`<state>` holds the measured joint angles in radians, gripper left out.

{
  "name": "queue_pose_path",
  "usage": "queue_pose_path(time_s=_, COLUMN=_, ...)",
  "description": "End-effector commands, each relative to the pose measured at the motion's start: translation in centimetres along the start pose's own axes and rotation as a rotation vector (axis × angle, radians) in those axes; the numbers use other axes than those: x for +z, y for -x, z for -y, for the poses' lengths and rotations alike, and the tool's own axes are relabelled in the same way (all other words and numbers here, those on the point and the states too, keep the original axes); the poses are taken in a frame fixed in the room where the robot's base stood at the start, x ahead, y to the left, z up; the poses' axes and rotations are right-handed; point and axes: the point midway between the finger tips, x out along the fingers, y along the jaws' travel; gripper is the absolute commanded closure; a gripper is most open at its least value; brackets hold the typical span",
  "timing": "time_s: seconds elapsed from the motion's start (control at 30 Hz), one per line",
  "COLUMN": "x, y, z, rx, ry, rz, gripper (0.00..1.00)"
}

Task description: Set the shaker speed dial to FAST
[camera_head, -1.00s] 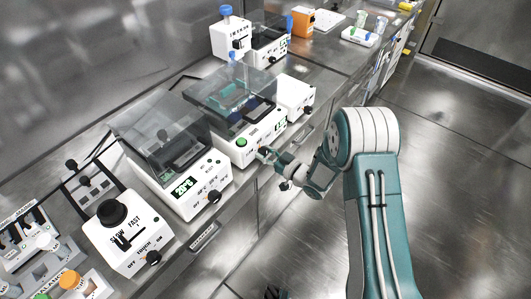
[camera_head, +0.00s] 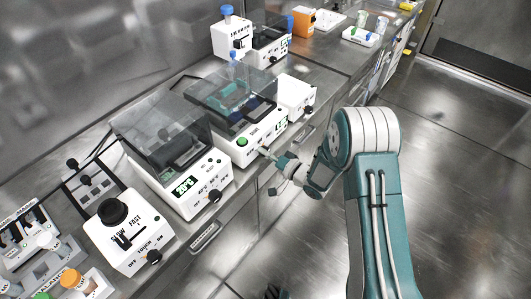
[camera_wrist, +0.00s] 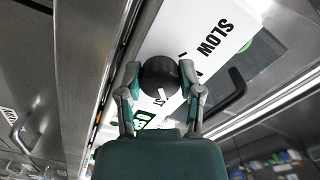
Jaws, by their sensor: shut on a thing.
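The shaker (camera_head: 243,140) is a white box with a clear, dark-tinted lid over a teal rack (camera_head: 232,103). It stands on the bench between two other white devices. My gripper (camera_head: 267,153) is at the front face of the shaker. In the wrist view the round black speed dial (camera_wrist: 160,77) sits between the two fingers of my gripper (camera_wrist: 160,80), which are closed on its sides. The word SLOW (camera_wrist: 214,37) shows beyond the dial. The letters ST show just below the dial, the rest of that word hidden.
A white device with a 20°C display (camera_head: 187,187) stands to the left. A small white box (camera_head: 295,97) stands right of the shaker. The floor (camera_head: 450,200) at right is clear.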

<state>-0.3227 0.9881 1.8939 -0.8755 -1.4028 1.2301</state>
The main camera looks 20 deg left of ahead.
Motion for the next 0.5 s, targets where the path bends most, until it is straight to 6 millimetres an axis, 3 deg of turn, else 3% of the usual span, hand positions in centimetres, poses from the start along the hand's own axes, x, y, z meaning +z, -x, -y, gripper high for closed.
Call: queue_pose_path(time_s=0.5, x=-0.34, y=0.05, z=-0.24, rx=0.008, ry=-0.214, rz=-0.010, gripper=1.00)
